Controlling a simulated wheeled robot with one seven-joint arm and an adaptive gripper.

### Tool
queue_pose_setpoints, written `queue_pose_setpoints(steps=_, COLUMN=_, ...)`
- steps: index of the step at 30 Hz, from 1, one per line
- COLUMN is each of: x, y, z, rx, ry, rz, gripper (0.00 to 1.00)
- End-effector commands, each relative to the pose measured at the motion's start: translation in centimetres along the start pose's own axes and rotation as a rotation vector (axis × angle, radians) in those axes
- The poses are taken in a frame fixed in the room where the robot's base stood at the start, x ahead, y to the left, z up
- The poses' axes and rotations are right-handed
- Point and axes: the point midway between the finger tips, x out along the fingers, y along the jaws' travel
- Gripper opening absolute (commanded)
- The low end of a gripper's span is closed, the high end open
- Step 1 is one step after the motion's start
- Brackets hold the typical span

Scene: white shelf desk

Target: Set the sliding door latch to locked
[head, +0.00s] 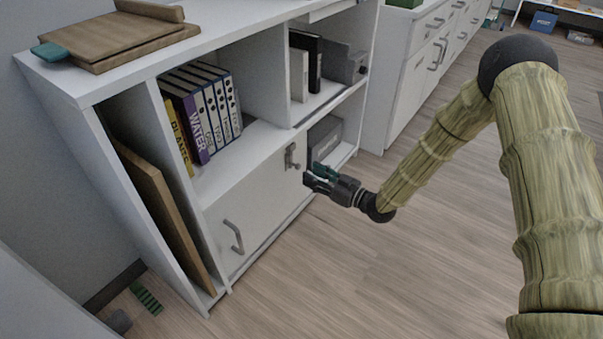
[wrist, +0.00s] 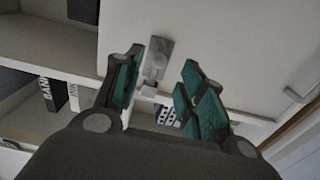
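The latch (head: 291,156) is a small grey metal fitting at the upper right of the white cabinet door (head: 262,204). In the wrist view the latch (wrist: 157,58) shows as a plate with a rounded knob or lever, seen between the fingertips. I cannot tell from these views whether it stands locked or unlocked. My gripper (head: 310,178) has dark fingers with green pads and is beside the latch, a little to its right and lower in the head view. In the wrist view my gripper (wrist: 162,62) is open, with nothing held and no clear contact with the latch.
The door has a grey handle (head: 234,237) at its left. Books (head: 204,112) stand on the shelf above it. A grey box (head: 324,138) sits in the open compartment to the right. A brown board (head: 165,205) leans in the left compartment. The floor (head: 350,265) in front is clear.

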Motion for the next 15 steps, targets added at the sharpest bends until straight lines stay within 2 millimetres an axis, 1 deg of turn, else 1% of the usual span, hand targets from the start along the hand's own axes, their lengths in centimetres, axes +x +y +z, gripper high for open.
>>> queue_pose_setpoints(steps=1, x=0.9, y=0.1, z=0.3, rx=-0.002, ry=0.002, rz=0.0, gripper=0.4)
queue_pose_setpoints(steps=3, x=2.0, y=0.1, z=0.3, rx=-0.002, ry=0.002, rz=0.0, gripper=0.4)
queue_pose_setpoints(steps=6, x=3.3, y=0.0, z=0.2, rx=-0.003, ry=0.001, rz=-0.001, gripper=0.4)
queue_pose_setpoints(steps=10, x=4.5, y=0.1, z=0.1, rx=-0.002, ry=0.001, rz=0.001, gripper=0.4)
queue_pose_setpoints(steps=15, x=5.2, y=0.1, z=0.0, rx=-0.001, ry=0.001, rz=0.001, gripper=0.4)
